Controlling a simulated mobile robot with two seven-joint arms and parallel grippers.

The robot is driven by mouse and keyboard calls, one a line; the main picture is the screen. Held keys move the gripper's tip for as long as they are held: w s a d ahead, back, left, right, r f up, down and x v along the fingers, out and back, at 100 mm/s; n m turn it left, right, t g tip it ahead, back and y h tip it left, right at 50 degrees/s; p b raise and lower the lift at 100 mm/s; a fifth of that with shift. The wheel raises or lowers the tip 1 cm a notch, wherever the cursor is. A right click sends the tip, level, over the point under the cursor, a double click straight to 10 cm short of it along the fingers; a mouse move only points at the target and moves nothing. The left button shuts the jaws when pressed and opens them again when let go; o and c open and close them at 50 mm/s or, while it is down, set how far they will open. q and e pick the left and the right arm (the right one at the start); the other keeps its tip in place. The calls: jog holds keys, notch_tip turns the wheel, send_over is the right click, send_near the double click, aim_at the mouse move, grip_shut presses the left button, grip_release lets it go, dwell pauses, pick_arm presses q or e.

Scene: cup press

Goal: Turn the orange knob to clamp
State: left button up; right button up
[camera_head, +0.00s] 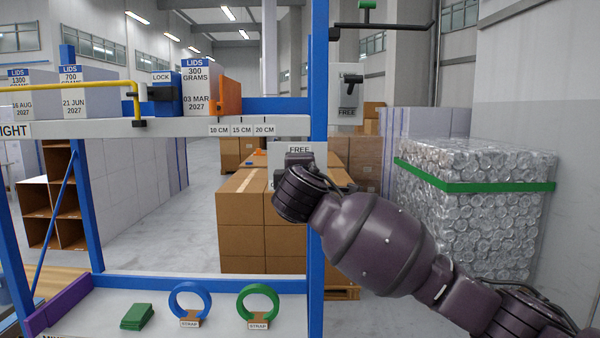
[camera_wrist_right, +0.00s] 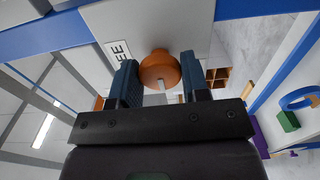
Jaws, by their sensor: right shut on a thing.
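The orange knob (camera_wrist_right: 159,70) shows in the right wrist view on a pale plate (camera_wrist_right: 140,25) with a partly visible FREE label. A small pale mark shows on the knob's near edge. My right gripper (camera_wrist_right: 160,82) has one finger on each side of the knob and is shut on it. In the head view my right gripper (camera_head: 299,160) reaches the plate (camera_head: 318,155) by the blue post, just under the FREE label (camera_head: 299,150). My wrist hides the knob there. My left gripper is not in view.
A blue post (camera_head: 317,80) rises beside the plate. A pale shelf (camera_head: 180,127) with lid boxes and a yellow rail (camera_head: 75,86) is at left. A lower shelf (camera_head: 215,300) holds a blue ring (camera_head: 175,305), a green ring (camera_head: 273,305) and green pads (camera_head: 137,317).

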dwell(0.3)
jog(key=o, duration=0.9)
jog(key=s+b, duration=0.2)
jog(key=s, duration=0.9)
jog(key=shift+b, duration=0.35)
